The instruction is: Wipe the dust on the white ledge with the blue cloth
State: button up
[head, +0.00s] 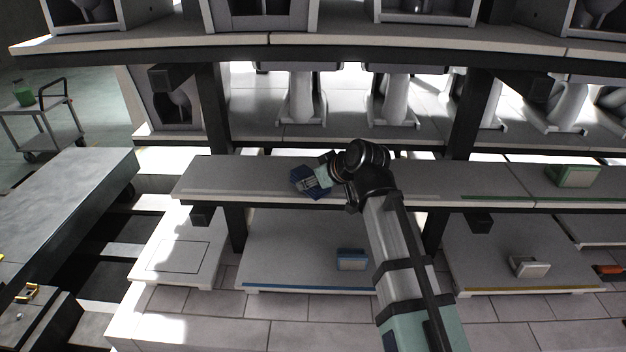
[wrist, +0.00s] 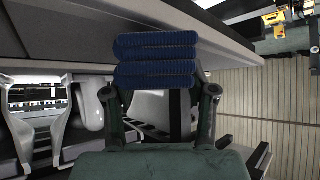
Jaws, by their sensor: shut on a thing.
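The blue cloth (head: 308,183) is a folded, ribbed dark blue pad, held at the left end of the middle ledge. It fills the upper middle of the wrist view (wrist: 155,60). My gripper (head: 325,173) is shut on it; in the wrist view my gripper's two fingers (wrist: 160,92) stand on either side below it. The pale ledge (head: 226,174) runs across the head view under my arm, and its surface is beside the cloth in the wrist view (wrist: 225,38). I cannot tell whether the cloth touches it. Dust is not clearly distinguishable; my arm hides part of the ledge.
Posts (head: 236,228) and an upper shelf (head: 240,42) frame the ledge. A green-edged block (head: 572,176) sits at its right. Below lie a blue block (head: 351,259) and a white block (head: 528,266). A cart (head: 42,120) stands far left. The ledge's left end looks clear.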

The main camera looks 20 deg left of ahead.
jog(key=shift+f+b, duration=0.4)
jog(key=shift+f, duration=0.3)
dwell(0.8)
jog(key=shift+w+a+b, duration=0.15)
jog(key=shift+w+a, duration=0.05)
jog(key=shift+w, duration=0.55)
jog(key=shift+w+a+b, duration=0.2)
jog(key=shift+w+a, duration=0.05)
jog(key=shift+w, duration=0.55)
jog(key=shift+w+a+b, duration=0.15)
jog(key=shift+w+a, duration=0.05)
jog(key=shift+w, duration=0.55)
jog(key=shift+w+a+b, duration=0.15)
jog(key=shift+w+a, duration=0.1)
jog(key=shift+w, duration=0.5)
jog(key=shift+w+a+b, duration=0.2)
jog(key=shift+w, duration=0.6)
jog(key=shift+w+a+b, duration=0.15)
jog(key=shift+w+a, duration=0.1)
jog(key=shift+w, duration=0.5)
jog(key=shift+s, duration=0.15)
jog(key=shift+s+d, duration=0.25)
jog(key=shift+s, duration=0.5)
jog(key=shift+s+d, duration=0.2)
jog(key=shift+s, duration=0.5)
jog(key=shift+s+d, duration=0.25)
jog(key=shift+s, duration=0.5)
jog(key=shift+s+p, duration=0.1)
jog(key=shift+p, duration=0.2)
